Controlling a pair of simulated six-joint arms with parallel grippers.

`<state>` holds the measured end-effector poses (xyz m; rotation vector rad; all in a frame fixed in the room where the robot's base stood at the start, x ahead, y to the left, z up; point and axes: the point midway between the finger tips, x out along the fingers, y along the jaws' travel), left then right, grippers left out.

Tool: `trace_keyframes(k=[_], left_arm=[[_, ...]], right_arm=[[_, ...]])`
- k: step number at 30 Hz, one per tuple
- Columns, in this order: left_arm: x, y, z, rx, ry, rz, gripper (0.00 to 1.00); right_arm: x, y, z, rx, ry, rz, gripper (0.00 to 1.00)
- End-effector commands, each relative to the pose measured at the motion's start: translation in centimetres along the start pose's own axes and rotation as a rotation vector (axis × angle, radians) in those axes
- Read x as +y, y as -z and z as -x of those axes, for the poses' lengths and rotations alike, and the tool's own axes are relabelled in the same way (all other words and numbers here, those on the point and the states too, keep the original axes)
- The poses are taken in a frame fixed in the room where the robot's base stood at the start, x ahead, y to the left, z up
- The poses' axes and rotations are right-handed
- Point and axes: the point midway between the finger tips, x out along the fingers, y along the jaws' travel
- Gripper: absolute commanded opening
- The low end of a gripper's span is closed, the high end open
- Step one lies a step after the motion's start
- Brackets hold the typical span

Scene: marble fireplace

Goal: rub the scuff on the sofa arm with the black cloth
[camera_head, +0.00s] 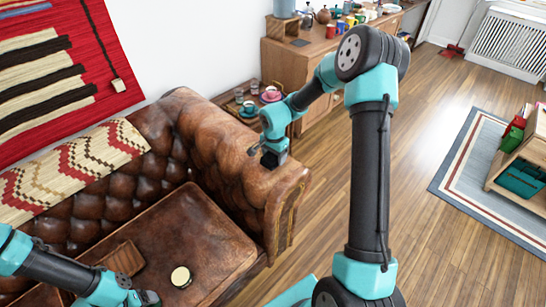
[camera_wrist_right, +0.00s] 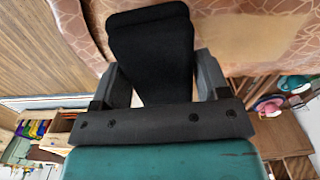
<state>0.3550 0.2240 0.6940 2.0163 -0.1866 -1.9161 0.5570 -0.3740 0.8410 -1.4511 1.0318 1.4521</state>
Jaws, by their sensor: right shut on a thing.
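The brown leather sofa arm (camera_head: 285,188) rises at the right end of the tufted sofa. My right gripper (camera_head: 272,158) points down at the top of this arm. In the right wrist view the right gripper (camera_wrist_right: 160,72) is shut on the folded black cloth (camera_wrist_right: 152,45), which extends past the fingertips against or just above the cracked tan leather (camera_wrist_right: 255,40). I cannot tell whether the cloth touches it.
A round tin (camera_head: 181,277) and a brown leather piece (camera_head: 124,258) lie on the sofa seat (camera_head: 205,235). Behind the arm, a small table holds cups (camera_head: 271,94) and glasses. A wooden cabinet (camera_head: 285,62) stands beyond.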

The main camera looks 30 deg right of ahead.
Motion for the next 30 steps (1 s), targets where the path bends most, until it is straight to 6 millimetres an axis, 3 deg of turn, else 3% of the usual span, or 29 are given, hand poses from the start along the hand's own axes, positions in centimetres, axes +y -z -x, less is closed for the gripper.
trace_keyframes(k=[18, 30], left_arm=[[0.0, 0.0, 0.0, 0.0, 0.0, 0.0, 0.79], [0.0, 0.0, 0.0, 0.0, 0.0, 0.0, 0.79]], right_arm=[[0.0, 0.1, 5.6, 0.001, 0.002, -0.002, 0.46], [0.0, 0.0, 6.2, 0.0, 0.001, -0.001, 0.46]])
